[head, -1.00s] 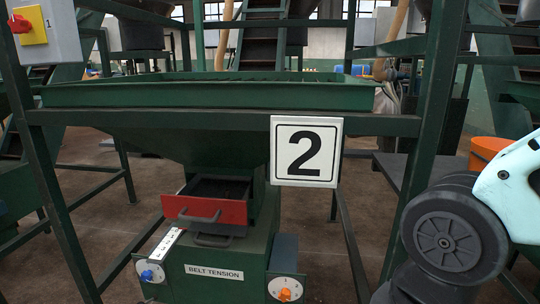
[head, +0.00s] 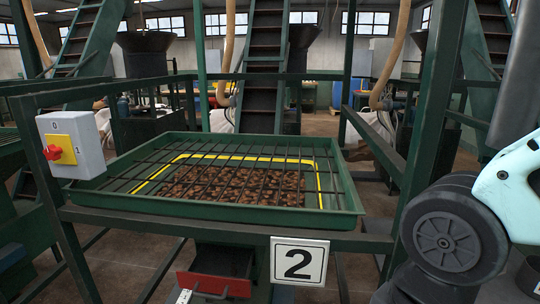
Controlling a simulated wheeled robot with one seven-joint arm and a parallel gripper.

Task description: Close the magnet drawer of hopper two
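Hopper two (head: 130,198) is a green tray-topped hopper with a bar grid over brown lumpy material and a yellow line inside. The white "2" sign (head: 299,261) hangs on its front rail. The magnet drawer (head: 213,285) has a red front with a dark handle. It sits under the hopper, left of the sign, and stands out from its dark housing (head: 222,259). The bottom of the drawer area is cut off by the picture edge. My arm shows at the right; my gripper is not in view.
A grey switch box (head: 88,130) with a red knob on a yellow plate is at the hopper's left corner. A green frame post (head: 432,110) stands at the right, close to my arm. Stairs, pipes and other hoppers fill the background.

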